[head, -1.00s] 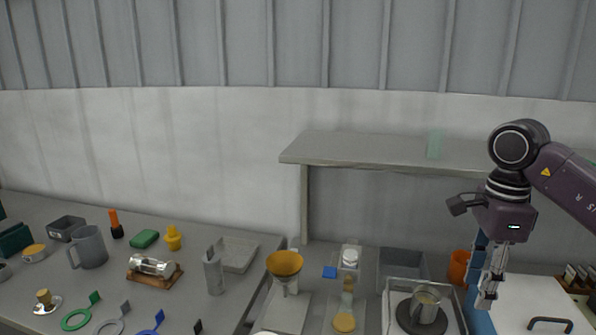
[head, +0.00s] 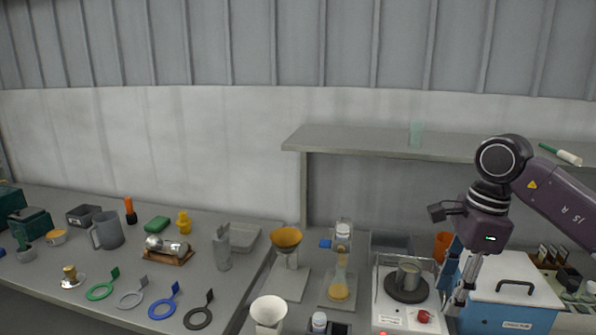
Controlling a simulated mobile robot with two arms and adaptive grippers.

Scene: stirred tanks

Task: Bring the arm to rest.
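My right arm comes in from the right, and its gripper (head: 460,298) points down. It hangs in front of the gap between the hotplate stirrer and the blue box with a white lid. The fingers show nearly edge-on, so I cannot tell whether they are open or shut. I see no object held in them. The metal beaker (head: 409,276) stands on the stirrer's dark round plate, left of the gripper and apart from it. My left gripper is not in view.
The hotplate stirrer (head: 398,318) and the blue box (head: 540,318) flank the gripper closely. A grey shelf (head: 360,142) runs behind the arm. Several loose items fill the left bench.

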